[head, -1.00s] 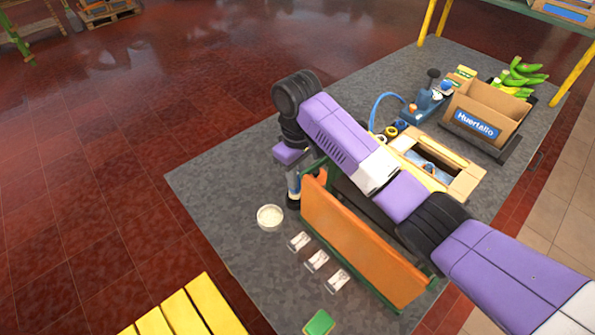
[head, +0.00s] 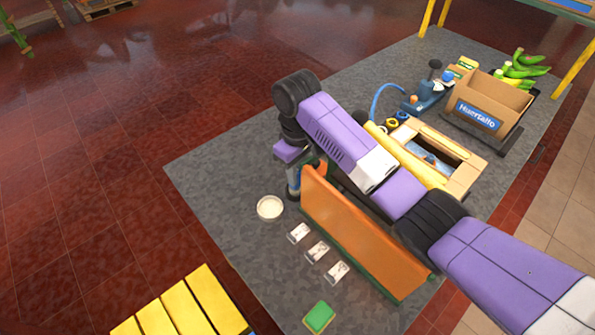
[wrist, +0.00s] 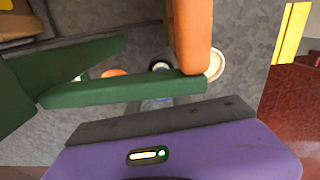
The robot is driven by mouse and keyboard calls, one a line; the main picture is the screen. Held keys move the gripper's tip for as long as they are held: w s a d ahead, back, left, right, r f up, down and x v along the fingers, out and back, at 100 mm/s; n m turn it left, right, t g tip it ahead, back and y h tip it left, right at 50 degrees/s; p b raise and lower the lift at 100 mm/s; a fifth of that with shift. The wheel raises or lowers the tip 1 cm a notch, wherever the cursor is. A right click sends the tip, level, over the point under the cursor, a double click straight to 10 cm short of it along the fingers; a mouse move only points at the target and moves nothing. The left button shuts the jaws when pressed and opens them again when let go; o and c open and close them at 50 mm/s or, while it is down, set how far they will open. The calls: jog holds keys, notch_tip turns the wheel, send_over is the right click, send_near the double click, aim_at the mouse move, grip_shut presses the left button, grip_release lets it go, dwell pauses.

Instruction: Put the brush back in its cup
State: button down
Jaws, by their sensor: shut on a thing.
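In the wrist view a green bar crosses in front of my fingers, so the held thing barely shows.
The orange board (head: 360,235) stands close to my gripper, with a green bar (wrist: 120,90) at its end. Several small white packets and a green sponge (head: 319,317) lie in front. A wooden box (head: 465,178) and a Huertalto carton (head: 487,105) stand to the right. Table left of the dish is clear.

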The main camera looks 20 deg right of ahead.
jog(key=shift+f, duration=0.6)
dwell(0.5)
dwell(0.3)
jog(key=c, duration=0.7)
grip_release()
jog(key=shift+r+p, duration=1.2)
jog(key=shift+r, duration=0.3)
jog(key=shift+r, duration=3)
